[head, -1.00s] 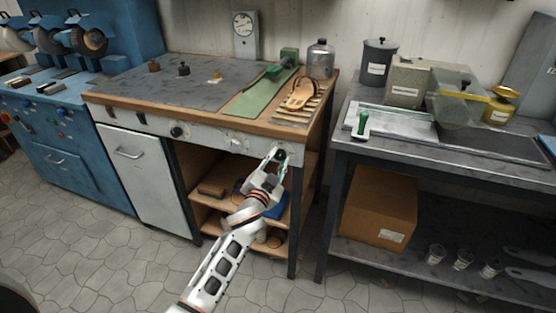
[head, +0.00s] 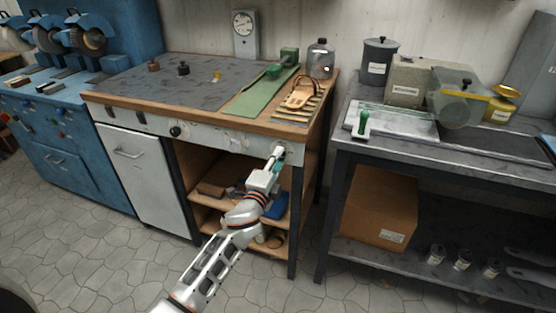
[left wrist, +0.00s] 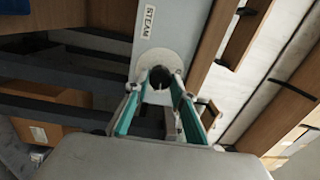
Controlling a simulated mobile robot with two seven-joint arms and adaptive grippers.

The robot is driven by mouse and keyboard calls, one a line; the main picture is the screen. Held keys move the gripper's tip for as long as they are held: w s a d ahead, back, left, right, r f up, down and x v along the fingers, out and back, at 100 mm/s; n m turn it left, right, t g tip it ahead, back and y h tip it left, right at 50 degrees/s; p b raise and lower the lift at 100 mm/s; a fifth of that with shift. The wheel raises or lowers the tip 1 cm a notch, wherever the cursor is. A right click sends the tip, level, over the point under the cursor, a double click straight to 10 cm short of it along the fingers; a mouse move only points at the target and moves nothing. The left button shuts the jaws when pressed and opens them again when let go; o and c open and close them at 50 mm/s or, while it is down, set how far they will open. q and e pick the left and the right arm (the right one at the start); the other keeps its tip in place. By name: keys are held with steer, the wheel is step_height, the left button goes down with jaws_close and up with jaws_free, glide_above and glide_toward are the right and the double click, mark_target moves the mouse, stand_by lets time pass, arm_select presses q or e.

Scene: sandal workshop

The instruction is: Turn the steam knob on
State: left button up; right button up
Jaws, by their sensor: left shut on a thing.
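The steam knob (left wrist: 160,77) is a dark round knob on a pale round plate, beside a label (left wrist: 150,18) reading STEAM in the left wrist view. It sits at the right end of the bench's grey front panel (head: 225,139). My left gripper (left wrist: 161,84) has its two teal-sided fingers on either side of the knob and is shut on it. In the head view my left gripper (head: 278,152) reaches up to the panel and mostly hides the knob. The knob's pointer direction cannot be made out. My right gripper is not in view.
Another black knob (head: 176,131) is further left on the panel. A sandal (head: 299,95) lies on a slatted rack on the benchtop. Open shelves with a blue item (head: 277,207) are below the panel. A grey table (head: 400,150) stands to the right, with a narrow gap between.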

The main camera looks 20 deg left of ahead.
arm_select(q)
steer(key=shift+f+m, duration=0.1)
steer(key=shift+m, duration=1)
steer(key=o, duration=1.1)
steer(key=shift+s, duration=0.15)
steer(key=s, duration=1.1)
steer(key=shift+s+a+f, duration=0.2)
steer(key=shift+s+a, duration=0.05)
steer(key=shift+s, duration=0.15)
